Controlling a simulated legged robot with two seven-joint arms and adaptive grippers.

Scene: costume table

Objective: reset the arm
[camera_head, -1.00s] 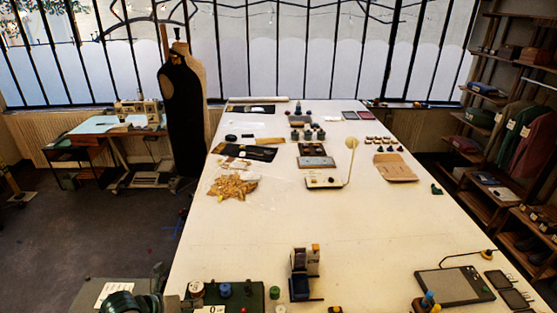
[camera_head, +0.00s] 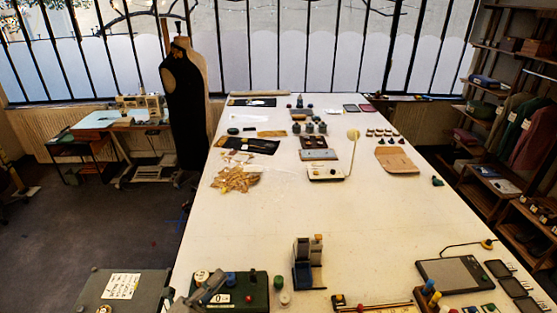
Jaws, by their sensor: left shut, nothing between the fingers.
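My left gripper (camera_head: 207,288) shows at the bottom left, in front of a dark green board (camera_head: 256,300) on the near end of the long white table (camera_head: 330,225). Its grey fingers are shut and hold nothing. Most of my left arm is out of the picture. My right gripper is not in view.
A grey box with a white label (camera_head: 122,286) stands left of the board. A blue-and-grey holder (camera_head: 307,265) stands right of it. A dark flat pad (camera_head: 455,275) lies at the near right.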

